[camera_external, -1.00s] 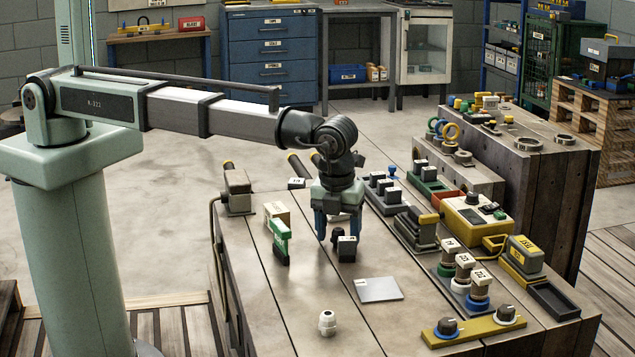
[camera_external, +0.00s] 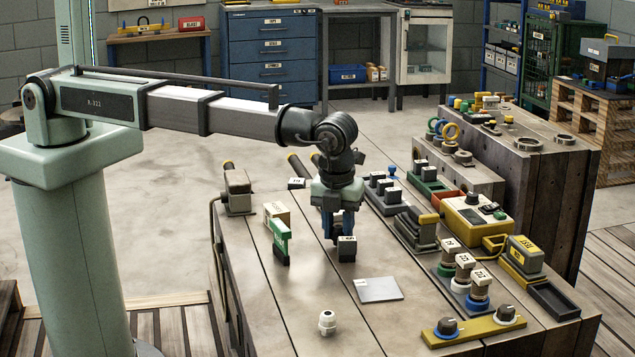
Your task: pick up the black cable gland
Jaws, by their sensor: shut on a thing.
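My gripper (camera_external: 337,230) points down over the middle of the bench, with its blue fingers close together. It is shut on the black cable gland, which is mostly hidden between the fingers and shows only as a dark patch. I cannot tell whether the gland is clear of the bench top. A small black block with a white label (camera_external: 347,251) stands right beside the fingers, on the near side. A white cable gland (camera_external: 327,322) stands apart near the front of the bench.
A green-and-white block (camera_external: 280,243) and a beige box (camera_external: 277,212) stand left of my gripper. A grey plate (camera_external: 379,290) lies in front. Switches, labelled posts and a yellow control box (camera_external: 474,220) crowd the right side. The front left bench top is clear.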

